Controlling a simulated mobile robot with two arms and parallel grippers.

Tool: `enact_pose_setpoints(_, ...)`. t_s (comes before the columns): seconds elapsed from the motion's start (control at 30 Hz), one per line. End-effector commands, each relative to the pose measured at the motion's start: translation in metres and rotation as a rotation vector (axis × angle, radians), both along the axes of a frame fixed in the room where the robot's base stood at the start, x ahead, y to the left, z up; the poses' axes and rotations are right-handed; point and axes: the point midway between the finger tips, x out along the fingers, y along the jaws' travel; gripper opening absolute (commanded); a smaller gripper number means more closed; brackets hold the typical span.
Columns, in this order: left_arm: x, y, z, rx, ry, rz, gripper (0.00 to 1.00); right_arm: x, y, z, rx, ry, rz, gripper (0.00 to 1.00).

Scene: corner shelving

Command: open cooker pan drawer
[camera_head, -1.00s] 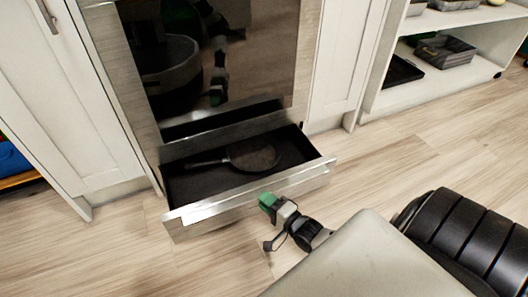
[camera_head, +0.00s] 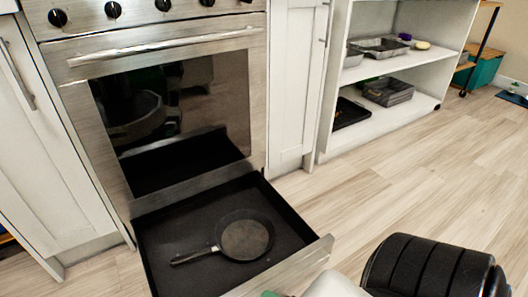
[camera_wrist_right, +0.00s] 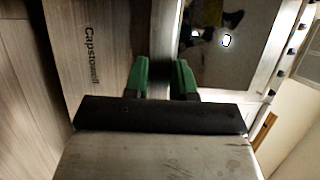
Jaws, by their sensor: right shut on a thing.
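The cooker (camera_head: 160,60) stands on the left in the head view with its pan drawer (camera_head: 288,268) pulled well out at the bottom. A black frying pan (camera_head: 245,238) lies in the drawer, its handle pointing left. Only a green bit of my right gripper (camera_head: 268,294) shows at the bottom edge of the head view, at the drawer front. In the right wrist view, the green fingers of my right gripper (camera_wrist_right: 161,75) stand on either side of the drawer front's edge (camera_wrist_right: 163,35) and are shut on it. My left gripper is not in view.
A white cupboard door (camera_head: 290,90) is right of the cooker and another (camera_head: 50,170) is left of it. Open white shelving (camera_head: 400,120) with trays stands farther right. The wooden floor (camera_head: 400,190) between the shelving and me is clear.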

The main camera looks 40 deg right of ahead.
Motion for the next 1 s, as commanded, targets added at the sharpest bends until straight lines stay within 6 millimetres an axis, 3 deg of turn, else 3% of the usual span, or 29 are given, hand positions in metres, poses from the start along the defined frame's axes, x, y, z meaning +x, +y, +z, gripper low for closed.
enact_pose_setpoints(0.47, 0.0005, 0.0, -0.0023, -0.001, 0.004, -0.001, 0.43, -0.0081, 0.0017, -0.006, -0.001, 0.019, 0.001, 0.0)
enact_pose_setpoints(0.5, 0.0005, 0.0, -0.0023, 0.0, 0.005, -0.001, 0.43, -0.0081, 0.0017, -0.006, -0.001, 0.018, 0.001, 0.27)
enact_pose_setpoints(0.63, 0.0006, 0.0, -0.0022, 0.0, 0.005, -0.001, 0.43, -0.0077, 0.0016, -0.0052, -0.001, 0.016, 0.001, 0.47)
enact_pose_setpoints(1.0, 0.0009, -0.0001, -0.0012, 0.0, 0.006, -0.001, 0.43, -0.0052, 0.0021, -0.0018, -0.001, 0.006, 0.0, 0.47)
